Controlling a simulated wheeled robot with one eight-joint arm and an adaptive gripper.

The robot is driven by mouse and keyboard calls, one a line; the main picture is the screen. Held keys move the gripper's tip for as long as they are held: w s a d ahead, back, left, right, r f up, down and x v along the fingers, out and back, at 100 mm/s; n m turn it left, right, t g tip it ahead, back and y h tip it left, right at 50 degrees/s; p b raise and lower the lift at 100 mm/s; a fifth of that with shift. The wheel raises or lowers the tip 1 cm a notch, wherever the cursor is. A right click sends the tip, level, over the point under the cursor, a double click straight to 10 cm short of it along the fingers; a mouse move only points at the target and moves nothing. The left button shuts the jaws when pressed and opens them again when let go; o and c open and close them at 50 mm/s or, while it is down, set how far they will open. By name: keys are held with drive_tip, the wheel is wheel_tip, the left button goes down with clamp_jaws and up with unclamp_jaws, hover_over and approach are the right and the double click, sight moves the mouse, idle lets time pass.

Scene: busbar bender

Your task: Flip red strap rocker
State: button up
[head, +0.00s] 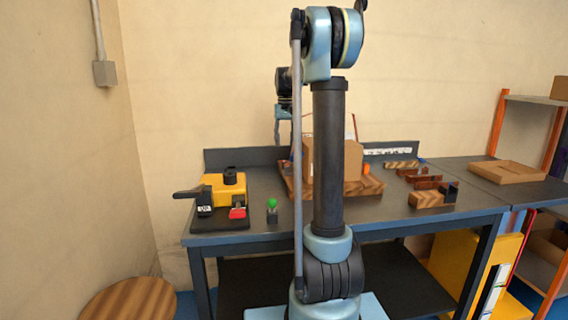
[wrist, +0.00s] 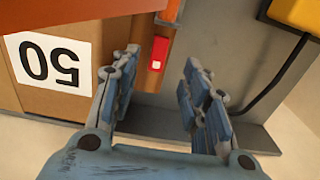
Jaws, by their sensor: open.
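In the wrist view a small red rocker (wrist: 157,55) with a white patch sits on a narrow orange-brown upright strip. My gripper (wrist: 161,64) is open and empty, and its two fingers frame the rocker on either side in the picture. I cannot tell how far the fingertips are from it, and no contact shows. In the head view my gripper (head: 284,125) hangs behind my arm, at the back of the bench near the cardboard box. The rocker cannot be made out there.
A cardboard box (head: 345,160) stands on a wooden tray; its "50" label (wrist: 55,62) is close left of my fingers. A yellow machine (head: 215,188) with a red part (head: 238,212) and a green button (head: 272,203) occupy the bench's left. Wooden blocks (head: 428,198) lie right.

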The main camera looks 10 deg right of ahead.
wheel_tip(320, 180, down, 9)
drive_tip(key=shift+f, duration=0.1)
idle(0.3)
clamp_jaws()
